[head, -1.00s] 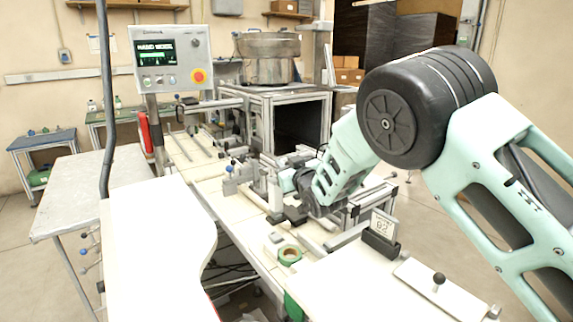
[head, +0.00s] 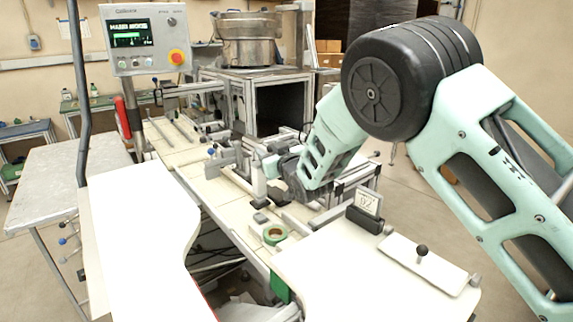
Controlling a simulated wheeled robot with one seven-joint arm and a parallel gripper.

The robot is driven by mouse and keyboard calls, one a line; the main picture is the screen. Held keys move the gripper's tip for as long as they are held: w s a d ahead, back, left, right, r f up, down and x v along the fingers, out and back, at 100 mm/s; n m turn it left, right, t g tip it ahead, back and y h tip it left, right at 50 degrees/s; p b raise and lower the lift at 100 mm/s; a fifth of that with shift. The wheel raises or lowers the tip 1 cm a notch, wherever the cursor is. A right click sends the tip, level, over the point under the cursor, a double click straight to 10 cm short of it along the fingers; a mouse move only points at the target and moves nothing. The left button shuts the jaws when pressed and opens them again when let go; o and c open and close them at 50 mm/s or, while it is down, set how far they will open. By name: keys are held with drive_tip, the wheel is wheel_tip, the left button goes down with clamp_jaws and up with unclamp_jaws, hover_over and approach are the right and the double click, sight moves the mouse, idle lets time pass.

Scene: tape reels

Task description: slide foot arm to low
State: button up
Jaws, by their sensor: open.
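My arm reaches in from the right. My gripper (head: 268,178) is down among the metal rails and blocks in the middle of the machine bench (head: 215,190). Its fingers are small and largely hidden by the wrist and the fixtures. I cannot make out which part is the foot arm, nor any low mark. A grey upright block (head: 258,181) stands close to the gripper; I cannot tell whether they touch.
A small sign (head: 367,203) and a plate with a black knob (head: 422,250) are at the right front. A control panel (head: 146,40) stands at the back left. A white tabletop (head: 140,235) fills the left front.

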drive_tip(key=b+v, duration=0.4)
drive_tip(key=v, duration=1.2)
drive_tip(key=shift+s+b, duration=0.25)
drive_tip(key=shift+b, duration=0.15)
drive_tip(key=s+a+f+g+h, duration=0.1)
drive_tip(key=s+f+g, duration=0.25)
drive_tip(key=s, duration=0.35)
drive_tip(key=s+f+g+h, duration=0.1)
drive_tip(key=s+f+g, duration=0.2)
drive_tip(key=s+g, duration=0.3)
drive_tip(key=s+d+g+h, duration=0.2)
drive_tip(key=s+d+g, duration=0.1)
drive_tip(key=s, duration=0.8)
drive_tip(key=s+d+f+g+h, duration=0.1)
drive_tip(key=s+d+g, duration=0.3)
drive_tip(key=s, duration=0.7)
drive_tip(key=shift+s+f+n+h, duration=0.35)
drive_tip(key=shift+n+h, duration=0.05)
drive_tip(key=shift+h, duration=0.3)
drive_tip(key=shift+a, duration=0.1)
